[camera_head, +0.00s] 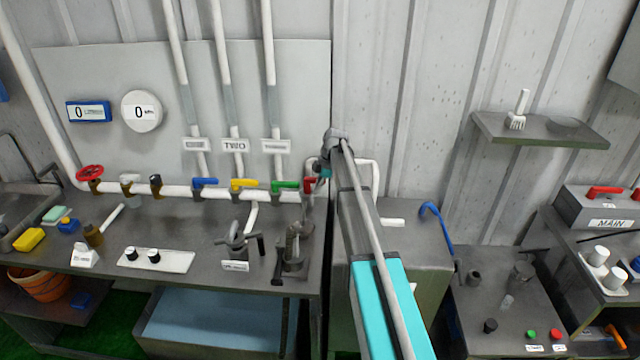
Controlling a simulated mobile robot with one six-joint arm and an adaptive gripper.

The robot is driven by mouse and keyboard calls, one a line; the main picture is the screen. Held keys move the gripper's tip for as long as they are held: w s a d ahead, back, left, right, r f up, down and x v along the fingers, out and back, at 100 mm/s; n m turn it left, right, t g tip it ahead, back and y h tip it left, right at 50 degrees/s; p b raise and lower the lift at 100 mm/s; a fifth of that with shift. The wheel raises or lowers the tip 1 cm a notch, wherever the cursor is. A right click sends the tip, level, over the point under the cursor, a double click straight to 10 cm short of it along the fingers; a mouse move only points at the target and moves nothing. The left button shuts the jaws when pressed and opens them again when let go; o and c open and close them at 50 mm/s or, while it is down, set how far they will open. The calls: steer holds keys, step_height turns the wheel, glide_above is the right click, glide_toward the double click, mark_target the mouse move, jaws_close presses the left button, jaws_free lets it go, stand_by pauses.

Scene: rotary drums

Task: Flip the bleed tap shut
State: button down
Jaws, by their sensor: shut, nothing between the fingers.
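A row of taps sits on the white pipe along the wall. A tap with a red handle (310,183) is at the right end of the row, beside a green-handled tap (285,184). No label that reads "bleed" can be made out; the red-handled tap may be the bleed tap. My arm reaches up from the bottom to the wall. My gripper (319,175) is small here and partly hidden by my wrist. It is shut and empty, close beside the red handle; I cannot tell whether they touch.
Yellow (243,184) and blue (204,183) tap handles and a red handwheel (90,172) are farther left. Clamp-like metal fittings (292,252) stand on the bench below. A blue hooked bar (437,226) and a wall shelf (540,131) are to the right.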

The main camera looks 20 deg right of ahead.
steer(key=w+d+r+p, duration=0.1)
steer(key=w+r+p, duration=0.2)
steer(key=r+p, duration=0.6)
steer(key=shift+d+r, duration=0.15)
steer(key=shift+r, duration=0.05)
stand_by(0.7)
steer(key=s+a+f+m+h+b, duration=0.1)
steer(key=s+a+f+m+b, duration=0.3)
steer(key=s, duration=0.9)
steer(key=s+a+f+m+h+b, duration=0.1)
steer(key=s+a+f+m+b, duration=0.4)
steer(key=s+m, duration=0.3)
steer(key=s+a+f+m+h+b, duration=0.1)
steer(key=s+a+f+m+b, duration=0.4)
steer(key=s, duration=1.2)
steer(key=shift+s+f+m+h, duration=0.3)
steer(key=shift+f+m+h, duration=0.1)
steer(key=shift+f+m, duration=0.25)
